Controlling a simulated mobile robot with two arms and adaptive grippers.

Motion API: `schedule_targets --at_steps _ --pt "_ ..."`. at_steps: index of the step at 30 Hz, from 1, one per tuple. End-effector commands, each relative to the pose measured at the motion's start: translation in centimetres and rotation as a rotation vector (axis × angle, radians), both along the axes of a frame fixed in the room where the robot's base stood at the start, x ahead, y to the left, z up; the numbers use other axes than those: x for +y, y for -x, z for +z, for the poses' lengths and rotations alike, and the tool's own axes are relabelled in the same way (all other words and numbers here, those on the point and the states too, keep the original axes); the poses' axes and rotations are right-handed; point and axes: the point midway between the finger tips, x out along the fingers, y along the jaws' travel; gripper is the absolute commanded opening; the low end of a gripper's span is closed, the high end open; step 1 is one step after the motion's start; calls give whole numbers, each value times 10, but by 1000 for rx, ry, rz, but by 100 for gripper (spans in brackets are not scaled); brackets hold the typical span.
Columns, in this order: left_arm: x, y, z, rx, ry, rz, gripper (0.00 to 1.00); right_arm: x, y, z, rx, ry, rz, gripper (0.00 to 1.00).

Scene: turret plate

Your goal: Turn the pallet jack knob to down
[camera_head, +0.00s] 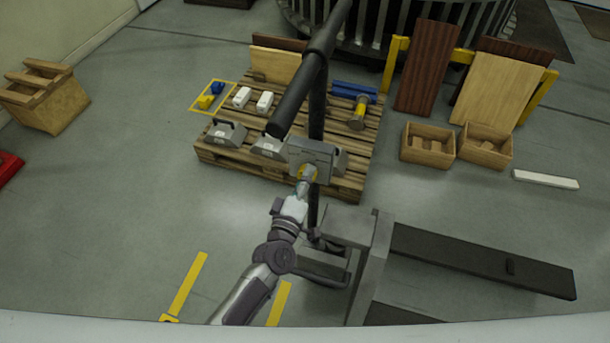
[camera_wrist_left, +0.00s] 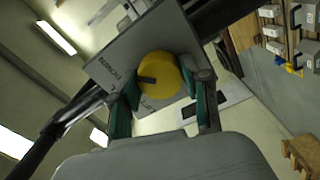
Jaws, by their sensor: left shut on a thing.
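The pallet jack has a yellow round knob (camera_wrist_left: 160,74) on a grey plate (camera_wrist_left: 150,35), with a dark mark on the knob's face. In the head view the plate (camera_head: 316,150) sits on the black upright handle, and a bit of the knob (camera_head: 308,173) shows. My left gripper (camera_wrist_left: 163,92) is shut on the knob, one teal finger on each side. In the head view my left gripper (camera_head: 304,181) reaches up to the plate, covering most of the knob. My right gripper is not in view.
The jack's grey body (camera_head: 362,256) and dark forks (camera_head: 480,260) stand right of my left arm. A wooden pallet (camera_head: 225,158) with metal blocks lies behind the handle. Wooden crates (camera_head: 427,145) and leaning boards (camera_head: 428,65) stand at right.

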Motion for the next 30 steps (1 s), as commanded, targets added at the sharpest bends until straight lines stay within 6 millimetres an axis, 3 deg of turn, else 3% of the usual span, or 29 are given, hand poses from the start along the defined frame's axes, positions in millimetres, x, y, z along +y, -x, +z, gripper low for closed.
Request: schedule_targets --at_steps 23,24,28,30 --pt "0 1 -2 -28 -100 -2 12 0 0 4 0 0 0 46" --pt "0 1 -2 -28 -100 -2 52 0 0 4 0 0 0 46" --pt "0 1 -2 -28 -99 -1 72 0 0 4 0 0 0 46" --pt "0 1 -1 -29 -98 -1 72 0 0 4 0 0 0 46"
